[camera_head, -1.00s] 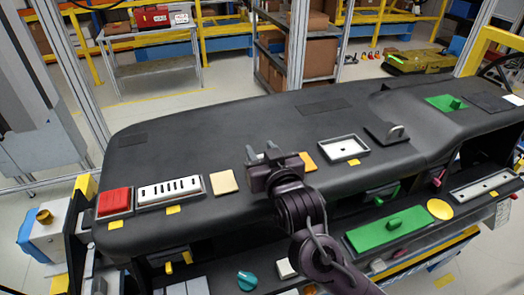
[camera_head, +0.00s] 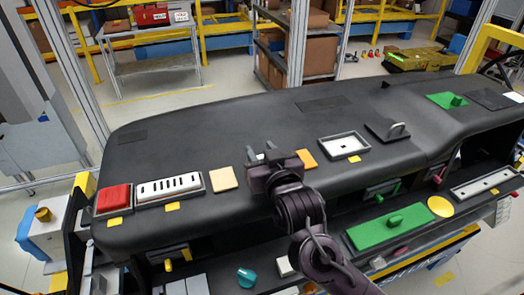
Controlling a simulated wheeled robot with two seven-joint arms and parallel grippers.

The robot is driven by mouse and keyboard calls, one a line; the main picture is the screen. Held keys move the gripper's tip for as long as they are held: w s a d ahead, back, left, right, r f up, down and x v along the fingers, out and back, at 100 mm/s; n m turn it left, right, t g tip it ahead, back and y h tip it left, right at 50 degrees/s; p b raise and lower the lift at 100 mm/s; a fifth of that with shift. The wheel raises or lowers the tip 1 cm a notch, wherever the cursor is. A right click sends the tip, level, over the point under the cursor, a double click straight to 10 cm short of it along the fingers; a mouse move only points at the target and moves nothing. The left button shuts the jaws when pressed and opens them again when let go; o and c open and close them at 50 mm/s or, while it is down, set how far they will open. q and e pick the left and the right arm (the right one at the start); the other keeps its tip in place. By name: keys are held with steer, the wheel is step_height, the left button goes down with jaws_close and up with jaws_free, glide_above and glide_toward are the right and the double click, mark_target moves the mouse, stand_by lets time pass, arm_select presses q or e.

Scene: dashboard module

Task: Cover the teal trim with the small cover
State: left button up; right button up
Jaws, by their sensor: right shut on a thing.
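My right gripper (camera_head: 266,158) is above the front part of the dark dashboard, between a beige square (camera_head: 223,178) and an orange square (camera_head: 307,158). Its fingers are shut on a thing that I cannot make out. I cannot pick out the teal trim. The only teal thing that I see is a knob-like piece (camera_head: 246,277) on the lower ledge. Several pieces with raised handles could be covers: a dark one (camera_head: 380,133), a small green one (camera_head: 440,98) and a long green one (camera_head: 370,238). I cannot tell which is the small cover. My left gripper is not in view.
On the dashboard (camera_head: 240,125) sit a red block (camera_head: 113,197), a slotted white panel (camera_head: 155,189) and a white-framed tray (camera_head: 343,139). A yellow disc (camera_head: 440,207) is at the lower right. The dashboard's back left top is clear.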

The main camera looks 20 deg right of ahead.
steer(key=shift+f, duration=0.15)
steer(key=o, duration=1)
steer(key=shift+o, duration=0.2)
steer(key=shift+s, duration=0.3)
steer(key=s, duration=0.2)
steer(key=s+b, duration=0.1)
steer(key=s, duration=0.1)
steer(key=s+r, duration=0.1)
steer(key=s, duration=0.2)
steer(key=shift+s+d+r, duration=0.1)
steer(key=shift+d, duration=0.05)
